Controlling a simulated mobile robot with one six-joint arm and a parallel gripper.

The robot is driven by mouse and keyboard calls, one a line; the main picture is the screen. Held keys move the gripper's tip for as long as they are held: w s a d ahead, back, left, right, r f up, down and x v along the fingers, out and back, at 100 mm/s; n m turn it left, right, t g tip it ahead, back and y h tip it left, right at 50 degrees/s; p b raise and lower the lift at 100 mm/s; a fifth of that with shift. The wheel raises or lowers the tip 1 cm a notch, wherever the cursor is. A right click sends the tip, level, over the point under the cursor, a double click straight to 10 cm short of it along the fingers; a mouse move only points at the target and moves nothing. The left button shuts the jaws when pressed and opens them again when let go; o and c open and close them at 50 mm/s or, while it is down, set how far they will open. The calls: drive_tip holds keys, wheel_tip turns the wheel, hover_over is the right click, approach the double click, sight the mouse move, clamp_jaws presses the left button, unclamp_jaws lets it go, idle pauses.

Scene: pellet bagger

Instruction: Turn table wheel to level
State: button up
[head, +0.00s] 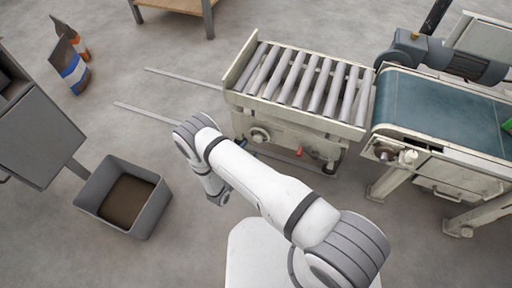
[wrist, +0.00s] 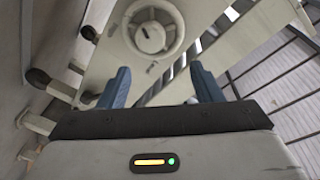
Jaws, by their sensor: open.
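The table wheel (head: 258,135) is a small pale handwheel on the front face of the roller table (head: 295,113). In the wrist view the wheel (wrist: 150,37) shows with its round rim and centre hub, just beyond my fingertips and roughly centred between them. My gripper (wrist: 161,80) is open, with one blue finger on each side and nothing between them. The wheel is apart from the fingers. In the head view my arm hides most of my gripper. I cannot tell whether the table is level.
A blue belt conveyor (head: 435,105) adjoins the roller table on the right. A red-handled lever (head: 299,152) sits right of the wheel. A grey bin (head: 153,207) with brown contents stands at left, and two bags (head: 72,72) stand farther back. Open floor lies between.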

sight(257, 141)
drive_tip(key=shift+n+y, duration=0.5)
drive_tip(key=shift+n, duration=0.2)
drive_tip(key=w+d, duration=0.1)
drive_tip(key=w, duration=0.1)
drive_tip(key=w+d+f+b, duration=0.1)
drive_tip(key=w, duration=0.1)
drive_tip(key=w+d+f+b, duration=0.1)
drive_tip(key=w, duration=0.1)
drive_tip(key=shift+w, duration=0.15)
drive_tip(key=c, duration=1)
